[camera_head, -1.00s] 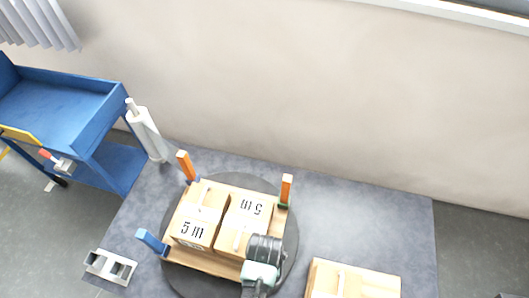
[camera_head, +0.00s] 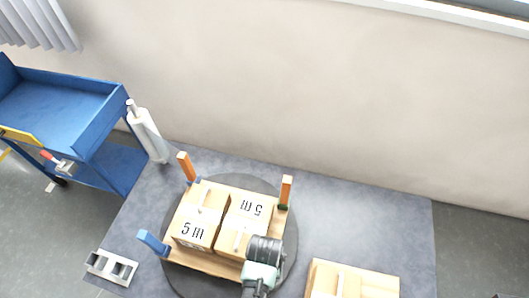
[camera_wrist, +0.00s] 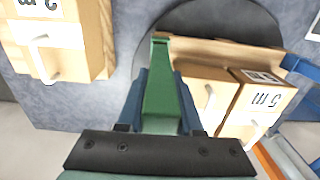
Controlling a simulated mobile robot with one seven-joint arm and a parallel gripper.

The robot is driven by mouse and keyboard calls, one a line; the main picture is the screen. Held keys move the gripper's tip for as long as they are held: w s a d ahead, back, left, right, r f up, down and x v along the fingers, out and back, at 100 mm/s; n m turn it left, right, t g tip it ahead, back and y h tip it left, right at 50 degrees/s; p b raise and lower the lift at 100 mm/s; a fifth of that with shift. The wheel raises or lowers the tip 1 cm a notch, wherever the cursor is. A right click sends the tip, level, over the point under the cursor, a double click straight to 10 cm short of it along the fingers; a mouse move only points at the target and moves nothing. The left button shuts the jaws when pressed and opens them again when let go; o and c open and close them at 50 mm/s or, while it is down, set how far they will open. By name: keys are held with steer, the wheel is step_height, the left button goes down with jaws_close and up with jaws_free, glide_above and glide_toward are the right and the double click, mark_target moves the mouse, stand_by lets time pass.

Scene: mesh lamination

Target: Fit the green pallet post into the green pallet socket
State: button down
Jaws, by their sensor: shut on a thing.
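In the wrist view, my gripper (camera_wrist: 163,82) has its two blue fingers closed on the sides of the green post (camera_wrist: 165,95). The post's far end is close to a corner of the wooden pallet (camera_wrist: 215,47). I cannot tell whether it touches the pallet or sits in a socket; the green socket there cannot be made out. In the head view, the pallet (camera_head: 208,262) carries two boxes, and my arm covers its near right corner, hiding the post and the fingers.
Two orange posts (camera_head: 187,167) (camera_head: 286,192) stand at the far corners and a blue post (camera_head: 152,242) leans at the near left. The round dark turntable (camera_head: 287,250) lies under the pallet. A box (camera_head: 350,280) stands at right, a grey block (camera_head: 110,267) at left, a white roll (camera_head: 148,132) behind.

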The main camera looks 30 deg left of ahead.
steer(key=shift+f+b, duration=1.85)
steer(key=shift+f, duration=0.75)
steer(key=shift+c, duration=2.4)
jaws_free()
step_height(320, 180, up, 13)
steer(key=shift+r+p, duration=0.1)
steer(key=shift+p, duration=0.8)
